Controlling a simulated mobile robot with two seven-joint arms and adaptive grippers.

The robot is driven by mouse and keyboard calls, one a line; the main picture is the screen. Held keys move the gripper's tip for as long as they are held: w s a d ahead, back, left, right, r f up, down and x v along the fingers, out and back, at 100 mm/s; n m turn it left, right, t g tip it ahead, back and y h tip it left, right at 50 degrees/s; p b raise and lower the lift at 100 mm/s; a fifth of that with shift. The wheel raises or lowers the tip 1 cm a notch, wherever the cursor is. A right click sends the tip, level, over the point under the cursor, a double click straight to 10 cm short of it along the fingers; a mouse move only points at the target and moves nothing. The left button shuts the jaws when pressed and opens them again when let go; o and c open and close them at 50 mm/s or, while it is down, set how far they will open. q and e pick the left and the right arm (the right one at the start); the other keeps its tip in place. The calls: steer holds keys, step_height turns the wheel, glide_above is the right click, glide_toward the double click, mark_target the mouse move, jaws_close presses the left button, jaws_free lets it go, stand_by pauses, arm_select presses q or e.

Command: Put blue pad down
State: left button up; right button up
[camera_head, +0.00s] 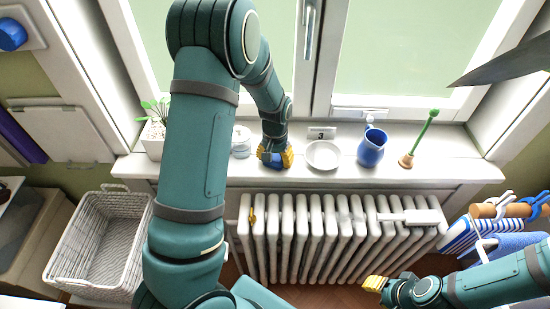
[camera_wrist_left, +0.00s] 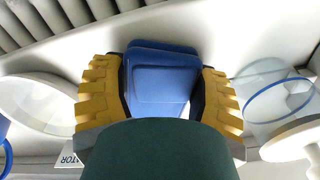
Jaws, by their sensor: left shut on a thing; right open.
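The blue pad (camera_wrist_left: 160,80) is held between the two yellow fingers of my left gripper (camera_wrist_left: 160,95) in the left wrist view. In the head view my left gripper (camera_head: 275,156) is low over the window sill (camera_head: 215,172), between a glass jar and a white dish. The pad is mostly hidden by the gripper there; whether it touches the sill I cannot tell. My right gripper (camera_head: 375,284) is open and empty at the lower right, in front of the radiator.
On the sill are a potted plant (camera_head: 155,135), a glass jar (camera_head: 241,140), a white dish (camera_head: 323,155), a blue jug (camera_head: 372,147) and a green-handled plunger (camera_head: 418,140). Below are a white radiator (camera_head: 330,240) and a wicker basket (camera_head: 100,240).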

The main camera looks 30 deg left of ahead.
mark_target(275, 157)
arm_select(q)
steer(key=shift+f, duration=0.15)
steer(key=o, duration=1.2)
steer(key=shift+c, duration=0.2)
steer(key=shift+r, duration=0.5)
step_height(275, 157, up, 11)
steer(key=p, duration=0.2)
steer(key=shift+r, duration=0.2)
